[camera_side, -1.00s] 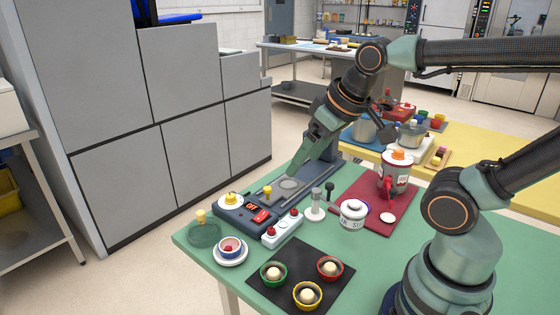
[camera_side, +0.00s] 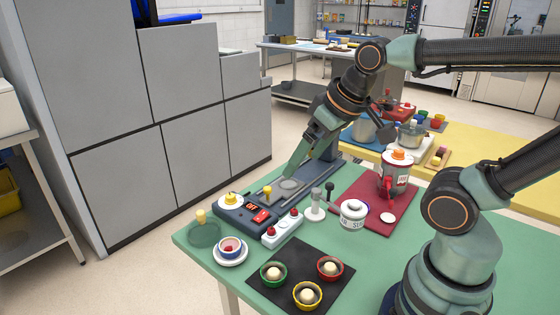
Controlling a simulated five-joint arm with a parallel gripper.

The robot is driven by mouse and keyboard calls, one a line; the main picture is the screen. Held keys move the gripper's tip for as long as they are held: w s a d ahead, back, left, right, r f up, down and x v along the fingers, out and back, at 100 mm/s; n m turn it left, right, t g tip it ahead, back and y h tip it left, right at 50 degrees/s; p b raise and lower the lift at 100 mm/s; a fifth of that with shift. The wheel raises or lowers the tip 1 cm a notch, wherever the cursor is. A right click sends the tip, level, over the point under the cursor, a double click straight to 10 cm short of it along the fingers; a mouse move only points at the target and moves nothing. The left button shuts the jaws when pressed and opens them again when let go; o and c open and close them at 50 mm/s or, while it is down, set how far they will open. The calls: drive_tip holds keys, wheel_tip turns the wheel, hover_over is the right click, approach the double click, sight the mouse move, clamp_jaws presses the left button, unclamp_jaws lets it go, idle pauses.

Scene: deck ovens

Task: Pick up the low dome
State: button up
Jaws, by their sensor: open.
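A low, dark green see-through dome (camera_side: 204,234) with a yellow knob stands at the left corner of the green table. My gripper (camera_side: 292,174) points down and to the left over the far end of the dark grey device, close above a round grey plate (camera_side: 289,186). It is open, and I see nothing held in it. The gap between its fingers is hard to make out from this side. The dome is well apart from my gripper, nearer the camera and to the left.
The dark device (camera_side: 235,216) with a red display lies between gripper and dome; a yellow-knobbed piece (camera_side: 267,192) stands on it.

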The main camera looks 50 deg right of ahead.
drive_tip(key=w+a+r+m+g, duration=0.2)
drive_tip(key=w+m, duration=0.4)
drive_tip(key=w, duration=0.1)
drive_tip(key=m+g, duration=0.3)
drive_tip(key=m, duration=1.1)
hover_over(201, 212)
wheel_tip(201, 212, down, 12)
wheel_tip(201, 212, down, 11)
drive_tip(key=shift+f, duration=0.1)
drive_tip(key=c, duration=1.2)
